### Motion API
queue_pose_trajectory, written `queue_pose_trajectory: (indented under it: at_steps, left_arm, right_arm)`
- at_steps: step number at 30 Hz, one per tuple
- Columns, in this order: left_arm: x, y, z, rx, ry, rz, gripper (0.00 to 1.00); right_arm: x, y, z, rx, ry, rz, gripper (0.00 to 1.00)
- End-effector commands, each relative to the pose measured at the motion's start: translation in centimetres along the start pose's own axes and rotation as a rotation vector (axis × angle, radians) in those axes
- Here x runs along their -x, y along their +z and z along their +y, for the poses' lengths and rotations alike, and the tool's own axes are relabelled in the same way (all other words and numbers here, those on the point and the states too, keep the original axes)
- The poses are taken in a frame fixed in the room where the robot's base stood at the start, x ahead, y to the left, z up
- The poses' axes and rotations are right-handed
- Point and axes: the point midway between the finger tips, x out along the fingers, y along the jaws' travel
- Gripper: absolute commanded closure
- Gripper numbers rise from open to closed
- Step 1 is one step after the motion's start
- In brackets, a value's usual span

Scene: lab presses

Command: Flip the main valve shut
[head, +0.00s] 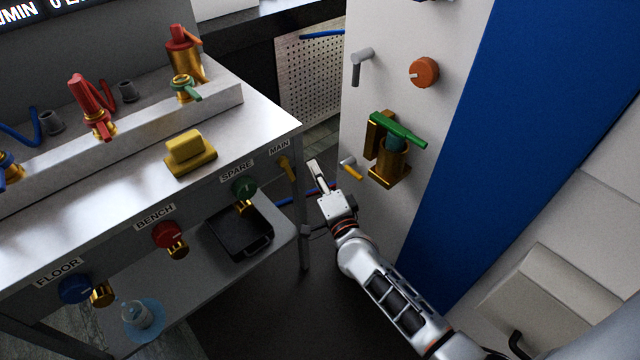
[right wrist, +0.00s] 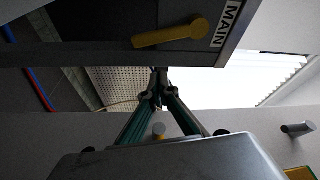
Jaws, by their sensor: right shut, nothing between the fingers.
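The main valve is a yellow lever (head: 288,168) on the bench's front face at the right corner, below the MAIN label (head: 279,147). In the right wrist view the lever (right wrist: 170,35) has its round hub beside the label and its handle lying along the panel, pointing left. My right gripper (head: 314,170) is shut and empty, just right of the lever and apart from it. Its fingertips (right wrist: 159,82) show below the lever in the right wrist view. My left gripper is not in view.
The bench front also carries a green SPARE knob (head: 243,188), a red BENCH knob (head: 167,235) and a blue FLOOR knob (head: 75,290). A white cabinet with a green-handled brass valve (head: 398,132) stands close on the right. A black tray (head: 240,232) sits on the lower shelf.

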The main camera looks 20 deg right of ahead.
Motion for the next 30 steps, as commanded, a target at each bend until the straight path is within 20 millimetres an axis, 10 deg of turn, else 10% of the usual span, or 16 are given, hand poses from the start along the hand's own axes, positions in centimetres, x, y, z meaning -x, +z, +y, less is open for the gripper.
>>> queue_pose_trajectory:
  at_steps: [30]
  left_arm:
    - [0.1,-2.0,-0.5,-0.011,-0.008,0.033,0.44]
  right_arm:
    - [0.1,4.3,-1.2,-0.120,0.029,0.001,1.00]
